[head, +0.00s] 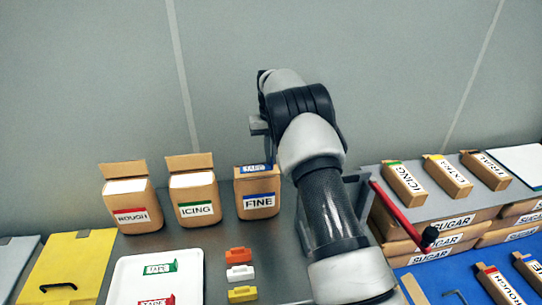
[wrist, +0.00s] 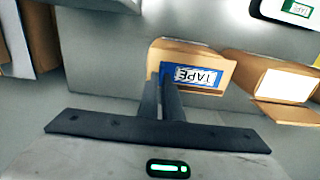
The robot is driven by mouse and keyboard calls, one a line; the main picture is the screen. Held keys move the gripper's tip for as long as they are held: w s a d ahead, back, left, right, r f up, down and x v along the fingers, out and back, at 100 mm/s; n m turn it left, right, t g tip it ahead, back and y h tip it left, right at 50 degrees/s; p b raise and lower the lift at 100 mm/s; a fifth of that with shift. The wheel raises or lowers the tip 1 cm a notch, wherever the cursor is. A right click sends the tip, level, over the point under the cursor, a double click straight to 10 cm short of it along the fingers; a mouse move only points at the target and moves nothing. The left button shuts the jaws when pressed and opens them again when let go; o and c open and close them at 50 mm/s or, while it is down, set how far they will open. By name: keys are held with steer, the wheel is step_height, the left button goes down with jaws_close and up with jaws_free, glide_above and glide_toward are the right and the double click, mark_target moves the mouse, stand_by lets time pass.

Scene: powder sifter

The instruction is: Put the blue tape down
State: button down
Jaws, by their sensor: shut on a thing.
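The blue tape (wrist: 198,78), a small blue piece with a white TAPE label, is held in my gripper (wrist: 170,90), whose dark fingers are shut on it in the wrist view. In the head view the blue tape (head: 257,168) shows at the top of the open cardboard FINE box (head: 257,198). In the wrist view it overlaps that box's mouth (wrist: 185,48). Whether it touches the box I cannot tell. My gripper's fingers are hard to make out in the head view, where my arm covers much of that area.
The ICING box (head: 194,196) and ROUGH box (head: 130,200) stand left of FINE. A white tray (head: 130,270) holds green tape (head: 160,268) and red tape (head: 156,300). Orange, white and yellow pieces (head: 239,273) lie in front. A red crank handle (head: 395,210) and sugar packs (head: 440,222) are on the right.

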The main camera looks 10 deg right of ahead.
steer(key=shift+f, duration=0.1)
steer(key=c, duration=2.4)
jaws_free()
steer(key=o, duration=0.5)
steer(key=shift+c, duration=0.2)
